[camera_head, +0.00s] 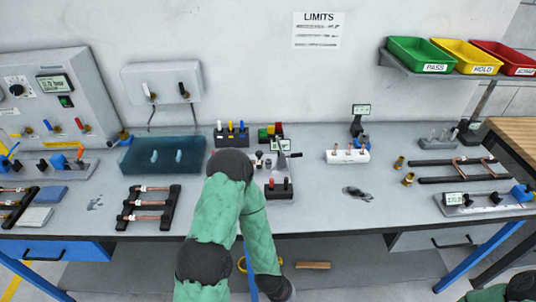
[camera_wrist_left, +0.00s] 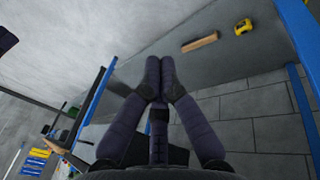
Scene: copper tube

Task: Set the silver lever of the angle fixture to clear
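A small fixture with a display (camera_head: 283,145) and a short lever-like handle (camera_head: 294,155) stands at the middle of the bench, just right of my raised left arm. It may be the angle fixture; the lever's colour and setting are too small to read. My left arm bends over the bench front, and its hand hangs low at the bottom edge of the head view. In the left wrist view my left gripper (camera_wrist_left: 159,68) has its fingers together, with nothing seen between them. It points toward the lower shelf, apart from the fixture.
A block with red knobs (camera_head: 279,188) sits in front of the fixture, and a blue-green box (camera_head: 163,154) to the left. A white block (camera_head: 347,156) and brass fittings (camera_head: 408,179) lie right.

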